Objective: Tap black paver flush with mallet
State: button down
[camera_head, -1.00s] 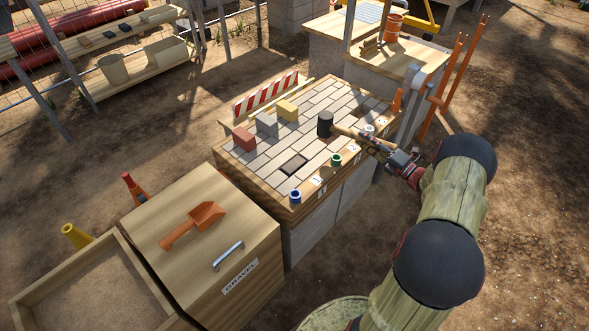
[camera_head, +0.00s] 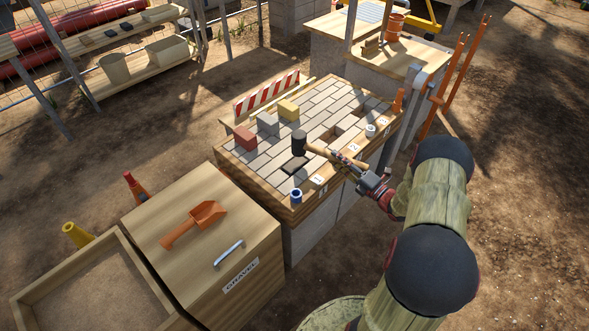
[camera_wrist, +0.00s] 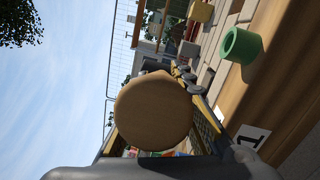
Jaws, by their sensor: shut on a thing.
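My gripper (camera_head: 352,172) is shut on the wooden handle of the mallet (camera_head: 299,143), at the front edge of the paved table. The handle points left over the pavers, and the black head is just behind and above the black paver (camera_head: 294,166) in the picture. I cannot tell how large the gap is, or whether the paver is flush. In the wrist view, the round tan end of the handle (camera_wrist: 154,112) fills the middle between my fingers; the mallet head and the black paver do not show there.
Red (camera_head: 245,136), grey (camera_head: 267,124) and yellow (camera_head: 288,110) blocks stand along the table's back left. A blue ring (camera_head: 296,195) and white ring (camera_head: 370,130) sit on the front edge; a green ring (camera_wrist: 241,45) shows in the wrist view. A gravel box (camera_head: 205,235) stands left.

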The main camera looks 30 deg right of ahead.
jog(key=shift+a+f, duration=0.2)
jog(key=shift+a, duration=0.55)
jog(key=shift+f, duration=0.1)
notch_tip(320, 180, down, 5)
jog(key=d+r, duration=1)
jog(key=d, duration=0.3)
jog(key=shift+r, duration=0.25)
